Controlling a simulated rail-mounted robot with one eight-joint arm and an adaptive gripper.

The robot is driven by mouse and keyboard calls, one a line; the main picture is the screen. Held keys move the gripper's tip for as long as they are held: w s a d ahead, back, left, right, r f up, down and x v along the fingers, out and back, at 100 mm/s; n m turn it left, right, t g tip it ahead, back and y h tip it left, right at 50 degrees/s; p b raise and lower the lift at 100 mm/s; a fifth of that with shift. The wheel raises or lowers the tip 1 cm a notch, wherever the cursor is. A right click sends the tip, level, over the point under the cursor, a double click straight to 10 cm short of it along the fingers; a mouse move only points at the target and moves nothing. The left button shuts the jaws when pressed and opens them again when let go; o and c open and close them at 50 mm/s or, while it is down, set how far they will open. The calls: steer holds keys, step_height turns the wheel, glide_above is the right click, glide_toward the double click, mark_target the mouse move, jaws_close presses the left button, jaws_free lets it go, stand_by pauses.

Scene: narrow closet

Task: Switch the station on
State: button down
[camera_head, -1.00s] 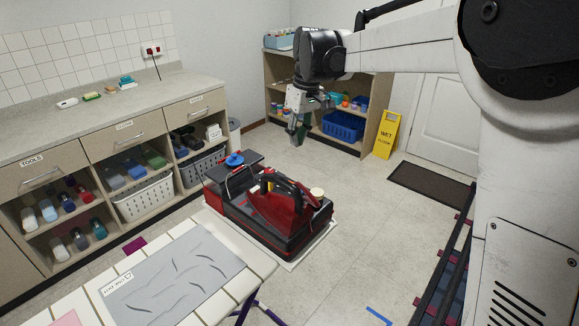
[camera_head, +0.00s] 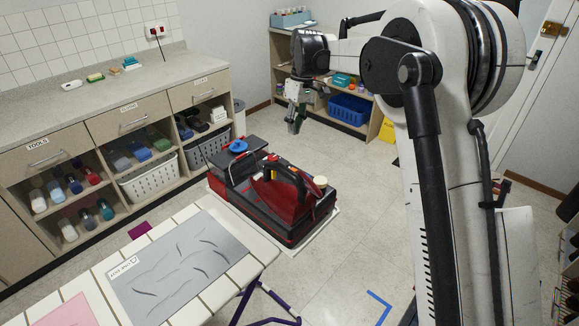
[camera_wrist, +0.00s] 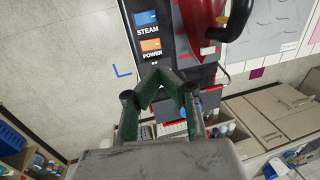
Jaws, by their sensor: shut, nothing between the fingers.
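The station is a red and black steam-iron unit (camera_head: 318,221) standing on a pale mat on the floor. A red iron with a black handle (camera_head: 285,180) rests on top. In the wrist view, its end panel has a blue tile above the word STEAM (camera_wrist: 147,18) and an orange tile above the word POWER (camera_wrist: 150,45). My gripper (camera_head: 295,127) hangs in the air behind the station in the head view. In the wrist view my gripper (camera_wrist: 160,76) is shut and empty, its tips just below the POWER label in the picture. I cannot tell the gap or the switch's state.
An ironing board with a grey cloth (camera_head: 180,268) stands in front of the station. A counter (camera_head: 100,92) with drawers and baskets runs along the left. A shelf with a blue bin (camera_head: 349,109) is at the back. Floor right of the station (camera_head: 350,255) is clear.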

steer(key=shift+f, duration=0.1)
steer(key=f, duration=0.4)
steer(key=s+a+f+p, duration=0.1)
steer(key=f, duration=0.4)
steer(key=s+f+p, duration=0.1)
steer(key=f, duration=0.3)
steer(key=shift+a+f, duration=0.3)
steer(key=shift+a, duration=0.05)
steer(key=shift+d, duration=0.1)
